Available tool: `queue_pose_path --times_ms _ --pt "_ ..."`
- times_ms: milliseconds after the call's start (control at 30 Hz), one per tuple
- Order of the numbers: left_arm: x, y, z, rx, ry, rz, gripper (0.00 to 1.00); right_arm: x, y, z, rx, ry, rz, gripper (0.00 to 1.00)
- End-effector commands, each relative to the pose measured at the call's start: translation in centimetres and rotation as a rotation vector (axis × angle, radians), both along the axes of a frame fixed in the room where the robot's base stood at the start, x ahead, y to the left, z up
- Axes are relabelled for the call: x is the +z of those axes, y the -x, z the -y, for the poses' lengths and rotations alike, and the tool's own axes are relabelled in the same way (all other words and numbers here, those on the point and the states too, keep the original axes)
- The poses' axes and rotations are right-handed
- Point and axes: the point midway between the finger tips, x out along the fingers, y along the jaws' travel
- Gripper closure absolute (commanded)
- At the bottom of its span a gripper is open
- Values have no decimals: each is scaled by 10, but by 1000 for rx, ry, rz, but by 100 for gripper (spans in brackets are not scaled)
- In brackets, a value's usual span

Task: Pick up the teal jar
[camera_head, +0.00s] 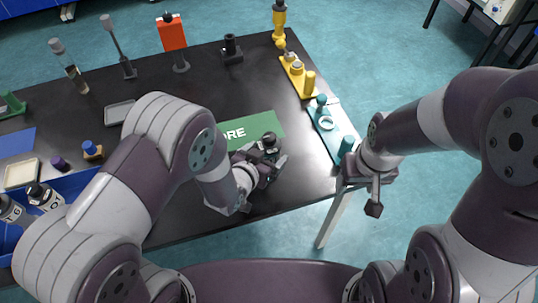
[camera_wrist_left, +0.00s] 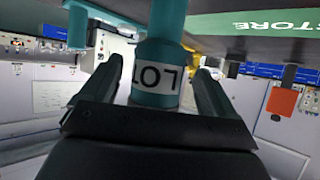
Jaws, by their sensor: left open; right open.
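In the left wrist view, which is upside down, a teal jar (camera_wrist_left: 155,85) with a white LOT label shows between the lines of my open left fingers. I see no grip on it. A second teal piece (camera_wrist_left: 77,27) is at upper left. I cannot tell which is the labelled jar. My left gripper (camera_head: 274,152) is left of the tray, apart from it. My right gripper (camera_head: 374,192) hangs beyond the table edge, empty.
A green STORE mat (camera_head: 240,128) lies just behind my left gripper. A yellow stand (camera_head: 298,75) is beyond the teal tray. An orange piece (camera_head: 172,33) and a black holder (camera_head: 231,48) stand at the back. A blue bin with bottles (camera_head: 44,195) is at left.

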Motion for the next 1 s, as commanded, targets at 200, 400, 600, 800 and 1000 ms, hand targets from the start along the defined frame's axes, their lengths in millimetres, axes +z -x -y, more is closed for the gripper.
queue_pose_path --times_ms 200,400,600,800,1000 --pt "-11 -17 9 0 0 -1 11 0 0 0 0 0 0 40" --pt "-10 -17 9 0 0 -1 24 0 0 0 0 0 0 40" --pt "-10 -17 9 0 0 1 72 0 0 0 0 0 0 40" --pt "-9 -17 9 0 0 1 72 0 0 0 0 0 0 40" --pt "7 -18 9 0 2 4 72 1 0 0 0 0 0 40"
